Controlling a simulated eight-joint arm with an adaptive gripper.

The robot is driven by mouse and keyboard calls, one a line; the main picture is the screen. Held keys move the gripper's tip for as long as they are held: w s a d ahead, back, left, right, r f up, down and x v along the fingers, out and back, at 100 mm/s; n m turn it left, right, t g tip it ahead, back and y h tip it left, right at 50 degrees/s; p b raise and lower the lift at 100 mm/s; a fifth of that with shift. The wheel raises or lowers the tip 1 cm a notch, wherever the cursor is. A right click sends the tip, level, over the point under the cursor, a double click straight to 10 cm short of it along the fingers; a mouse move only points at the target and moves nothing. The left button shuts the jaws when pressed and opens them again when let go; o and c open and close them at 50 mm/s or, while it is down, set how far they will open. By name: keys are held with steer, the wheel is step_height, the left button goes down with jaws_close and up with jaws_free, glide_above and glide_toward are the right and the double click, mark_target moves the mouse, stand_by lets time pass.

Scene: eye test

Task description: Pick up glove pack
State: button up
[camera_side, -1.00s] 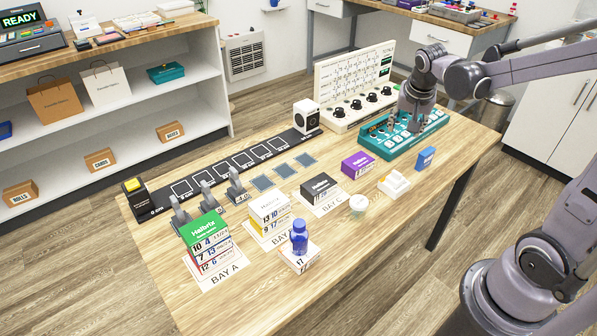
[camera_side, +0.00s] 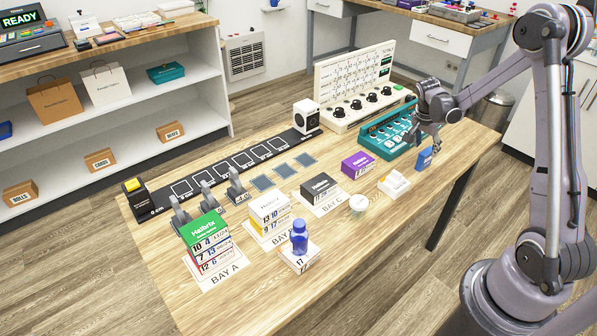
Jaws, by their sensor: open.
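No label that reads as gloves is legible, so I cannot tell for certain which item is the glove pack. A small blue pack (camera_side: 424,160) stands upright near the table's right edge. A white pack or holder (camera_side: 393,185) lies to its left, and a purple box (camera_side: 357,165) is further left. My gripper (camera_side: 425,145) is open and points down just above the blue pack, close to its top. Its fingers are small in this view, and I cannot tell whether they touch the pack.
A teal button panel (camera_side: 378,135) stands right behind the gripper, with a cream knob console (camera_side: 345,112) behind it. Stacked boxes, such as the green-topped stack (camera_side: 203,232), a blue bottle (camera_side: 299,237) and a white round tub (camera_side: 358,203) occupy the table (camera_side: 330,265).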

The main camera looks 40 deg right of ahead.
mark_target(426, 152)
steer(key=shift+a+x, duration=0.15)
steer(key=shift+x, duration=1.35)
steer(key=shift+a+x, duration=0.15)
steer(key=shift+x, duration=1.35)
steer(key=shift+s+f, duration=0.1)
steer(key=shift+s, duration=0.05)
steer(key=c, duration=1)
